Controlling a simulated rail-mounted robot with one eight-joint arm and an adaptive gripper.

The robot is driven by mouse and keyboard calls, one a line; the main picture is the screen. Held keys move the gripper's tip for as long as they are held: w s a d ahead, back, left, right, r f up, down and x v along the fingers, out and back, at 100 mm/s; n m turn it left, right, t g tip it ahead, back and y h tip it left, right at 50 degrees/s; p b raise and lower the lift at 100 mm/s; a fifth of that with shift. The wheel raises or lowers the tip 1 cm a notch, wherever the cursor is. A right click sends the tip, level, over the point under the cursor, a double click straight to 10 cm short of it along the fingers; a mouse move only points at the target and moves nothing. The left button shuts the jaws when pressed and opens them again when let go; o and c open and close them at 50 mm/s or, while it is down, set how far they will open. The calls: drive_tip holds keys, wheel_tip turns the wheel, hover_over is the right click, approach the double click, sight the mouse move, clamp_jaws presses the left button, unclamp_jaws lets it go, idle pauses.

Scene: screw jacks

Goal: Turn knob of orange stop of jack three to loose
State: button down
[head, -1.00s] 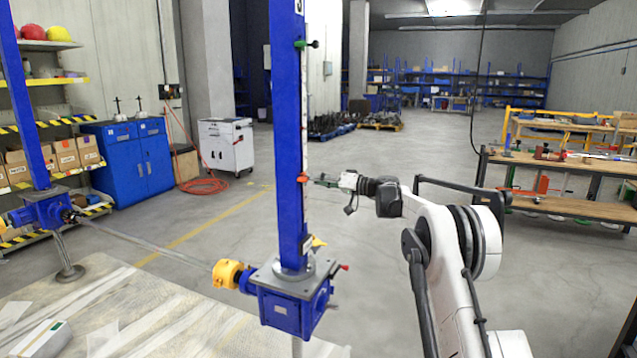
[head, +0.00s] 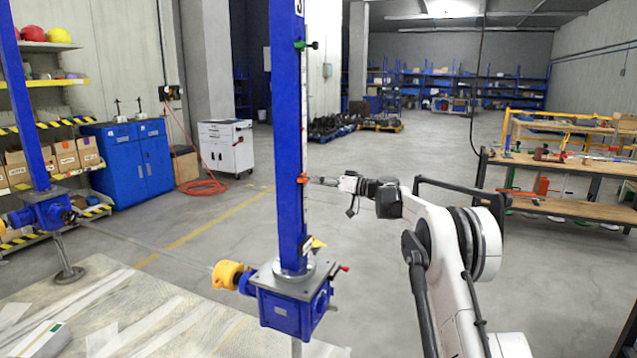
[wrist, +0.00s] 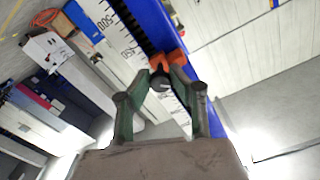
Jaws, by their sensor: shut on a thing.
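The blue jack column (head: 289,130) stands upright in the middle of the head view, with a white scale along its right side. The orange stop (head: 303,178) sits on the scale about halfway up the column. In the wrist view the orange stop (wrist: 167,62) wraps the column edge, and its dark knob (wrist: 160,82) points toward me. My gripper (head: 318,180) reaches the stop from the right. In the wrist view my gripper (wrist: 162,80) has its green fingers shut on the knob. The fingertips partly hide the knob, and I cannot tell how far it is turned.
A green stop (head: 306,45) with a dark knob sits higher on the same column. The blue gearbox (head: 292,305) with a yellow coupling (head: 229,275) is below. A second blue jack (head: 45,212) stands at the left.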

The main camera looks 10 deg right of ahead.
drive_tip(key=c, duration=1.5)
unclamp_jaws()
drive_tip(key=shift+c, duration=0.2)
drive_tip(key=v, duration=1.2)
